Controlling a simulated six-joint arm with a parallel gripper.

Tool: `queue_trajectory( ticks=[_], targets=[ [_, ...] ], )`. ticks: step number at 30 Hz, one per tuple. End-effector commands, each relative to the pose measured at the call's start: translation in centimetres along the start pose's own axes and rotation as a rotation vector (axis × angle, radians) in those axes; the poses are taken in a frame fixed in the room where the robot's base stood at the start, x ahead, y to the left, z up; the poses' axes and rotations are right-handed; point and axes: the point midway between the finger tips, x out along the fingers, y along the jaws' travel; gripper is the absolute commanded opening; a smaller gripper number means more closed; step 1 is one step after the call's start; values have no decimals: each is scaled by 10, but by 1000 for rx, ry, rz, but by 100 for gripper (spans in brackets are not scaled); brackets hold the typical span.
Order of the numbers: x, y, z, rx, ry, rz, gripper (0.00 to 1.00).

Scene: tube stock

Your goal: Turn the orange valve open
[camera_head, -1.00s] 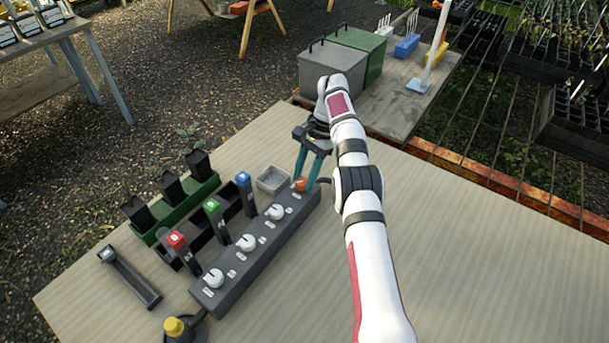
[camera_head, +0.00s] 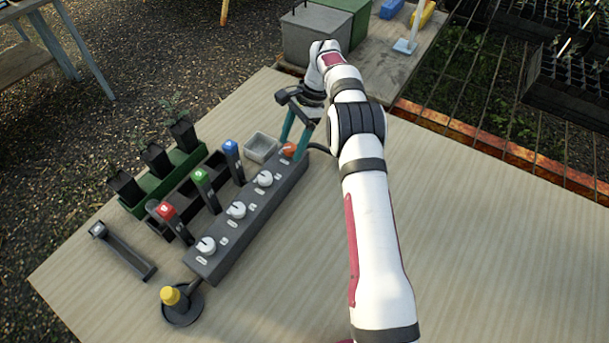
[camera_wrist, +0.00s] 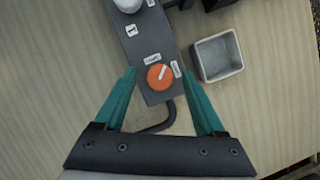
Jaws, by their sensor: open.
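The orange valve (camera_head: 288,150) is a round knob at the far end of a long dark grey panel (camera_head: 226,253). In the wrist view the orange valve (camera_wrist: 159,77) has a pale pointer line running diagonally, with small white labels beside it. My gripper (camera_head: 299,146) has two teal fingers at the valve's end of the panel. In the wrist view my gripper (camera_wrist: 160,75) is open, one finger on each side of the panel end, with the valve between and ahead of the fingertips. I cannot tell whether a finger touches the panel. Nothing is held.
Several white knobs line the panel. A grey square tray (camera_head: 262,146) sits close beside the valve. Red (camera_head: 166,211), green (camera_head: 200,174) and blue (camera_head: 231,147) topped levers stand left of the panel. A yellow-topped joystick (camera_head: 171,296) is at the near end. The table's right side is clear.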

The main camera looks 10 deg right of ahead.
Motion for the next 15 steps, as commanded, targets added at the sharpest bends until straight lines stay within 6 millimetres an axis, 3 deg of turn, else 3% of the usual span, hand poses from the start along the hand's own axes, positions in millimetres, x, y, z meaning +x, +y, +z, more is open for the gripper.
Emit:
queue_trajectory(
  ticks=[7, 15],
  targets=[
    [-2, 5, 3, 491, -3, -206, 72],
    [-79, 18, 4, 482, 1, -206, 72]
  ],
)
